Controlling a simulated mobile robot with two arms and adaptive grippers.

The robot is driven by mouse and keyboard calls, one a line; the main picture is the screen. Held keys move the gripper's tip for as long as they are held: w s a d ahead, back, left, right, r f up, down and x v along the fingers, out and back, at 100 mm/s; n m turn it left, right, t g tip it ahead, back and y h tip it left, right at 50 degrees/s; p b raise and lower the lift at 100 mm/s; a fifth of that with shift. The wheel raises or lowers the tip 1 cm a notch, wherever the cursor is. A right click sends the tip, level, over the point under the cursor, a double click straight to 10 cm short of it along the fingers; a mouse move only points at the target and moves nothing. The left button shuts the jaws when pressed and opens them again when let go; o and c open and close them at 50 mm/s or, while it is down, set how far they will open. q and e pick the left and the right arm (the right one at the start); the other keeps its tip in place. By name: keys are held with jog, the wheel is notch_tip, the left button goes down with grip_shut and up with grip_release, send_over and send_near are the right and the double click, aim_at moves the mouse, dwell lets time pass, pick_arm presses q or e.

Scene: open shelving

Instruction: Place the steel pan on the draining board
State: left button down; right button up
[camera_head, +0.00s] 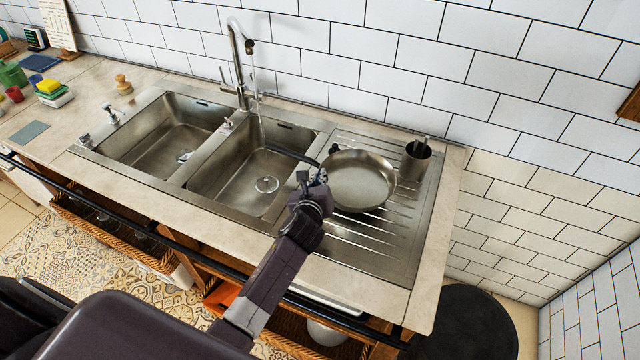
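The steel pan (361,180) is a round, shallow pan on the ribbed draining board (385,245), right of the sink bowls. Its dark handle (293,154) points left over the right bowl. My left gripper (319,178) is at the pan's left edge, by the handle's base. Its fingers are small and partly hidden by the wrist, so I cannot tell whether they are closed on the pan or only beside it. The pan looks level, but whether it rests fully on the board is unclear. My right gripper is not in view.
A metal cup with utensils (414,160) stands on the board behind the pan's right side. The right sink bowl (233,182) lies left of the pan, with a tall tap (240,70) behind. The board's front right is clear. A tiled wall (430,75) bounds the back.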

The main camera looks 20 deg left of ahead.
pick_arm(q)
jog(key=shift+f, duration=1.35)
jog(key=shift+f, duration=0.1)
jog(key=c, duration=2.6)
grip_release()
jog(key=shift+f, duration=0.15)
jog(key=o, duration=0.4)
jog(key=shift+s, duration=0.1)
jog(key=shift+o, duration=0.2)
jog(key=shift+r, duration=0.2)
jog(key=v, duration=1.2)
jog(key=shift+b, duration=0.4)
